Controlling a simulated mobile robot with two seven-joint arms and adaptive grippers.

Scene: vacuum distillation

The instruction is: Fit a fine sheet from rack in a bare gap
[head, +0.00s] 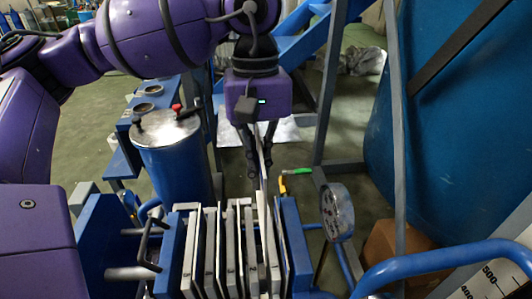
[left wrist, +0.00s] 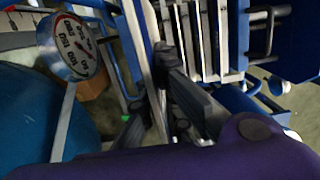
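A press (head: 172,255) with blue end blocks holds a row of upright pale plates and frames (head: 228,270) at the bottom centre, with dark gaps between some of them. My left gripper (head: 260,165) points down above the right part of this row. Its fingers are on either side of a thin, pale, upright sheet (head: 263,185) and look closed on it. The sheet's lower part reaches down among the plates near the right end block. In the left wrist view the sheet (left wrist: 142,45) runs between the two dark fingers (left wrist: 152,100). My right gripper is not in view.
A blue cylindrical vessel (head: 175,165) with a metal lid stands left of my gripper. A round gauge (head: 338,208) and a blue pipe (head: 440,262) are at the right. A large blue tank (head: 465,120) fills the far right. A green-handled tool (head: 300,171) lies behind the press.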

